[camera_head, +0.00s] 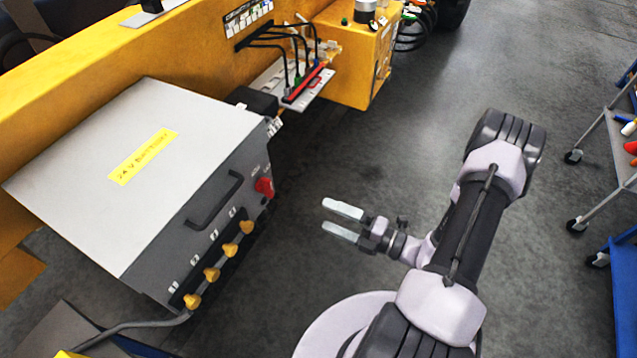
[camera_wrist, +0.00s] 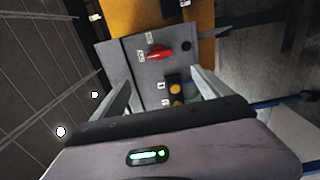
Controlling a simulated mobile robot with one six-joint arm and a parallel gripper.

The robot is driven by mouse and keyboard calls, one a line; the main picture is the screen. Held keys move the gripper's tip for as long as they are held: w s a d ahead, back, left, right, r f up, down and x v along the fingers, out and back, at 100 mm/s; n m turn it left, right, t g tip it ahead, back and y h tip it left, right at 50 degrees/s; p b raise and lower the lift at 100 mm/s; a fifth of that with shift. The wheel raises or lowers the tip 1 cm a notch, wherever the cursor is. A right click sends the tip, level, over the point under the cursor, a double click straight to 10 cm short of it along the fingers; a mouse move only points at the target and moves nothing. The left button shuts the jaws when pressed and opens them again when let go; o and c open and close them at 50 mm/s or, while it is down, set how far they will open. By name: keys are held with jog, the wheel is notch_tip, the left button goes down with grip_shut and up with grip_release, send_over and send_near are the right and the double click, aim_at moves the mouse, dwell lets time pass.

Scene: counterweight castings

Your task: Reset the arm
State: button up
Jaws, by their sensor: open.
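My gripper (camera_head: 343,221) is at the middle of the head view, with its two pale fingers apart and nothing between them. It points left toward the grey battery box (camera_head: 190,172), with a gap of floor showing between them. In the wrist view the gripper (camera_wrist: 162,92) shows its two fingers spread at left and right. Between and beyond them is the box's front panel (camera_wrist: 135,75) with a red switch (camera_wrist: 158,52) and yellow knobs. My arm is bent, its elbow raised at the right of the head view.
The yellow machine frame (camera_head: 190,45) runs along the top left. A cable bracket (camera_head: 302,88) and a yellow box (camera_head: 355,60) jut out from it. A grey pipe (camera_head: 135,325) runs at lower left. A cart (camera_head: 610,140) stands at far right. Dark floor (camera_head: 410,140) is clear between.

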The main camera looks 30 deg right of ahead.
jog(key=s+a+r+n+g+b, duration=0.3)
jog(key=a+r+n+g, duration=0.3)
jog(key=n, duration=0.7)
jog(key=s+a+r+n+g+b, duration=0.35)
jog(key=a+n+g, duration=0.45)
jog(key=n, duration=0.5)
jog(key=s+r+n+t+h+b, duration=0.3)
jog(key=r+n+h, duration=0.5)
jog(key=n, duration=0.8)
jog(key=shift+s+d+t+h, duration=0.15)
jog(key=shift+s+t+h, duration=0.15)
jog(key=shift+s+t, duration=0.65)
jog(key=shift+w, duration=0.2)
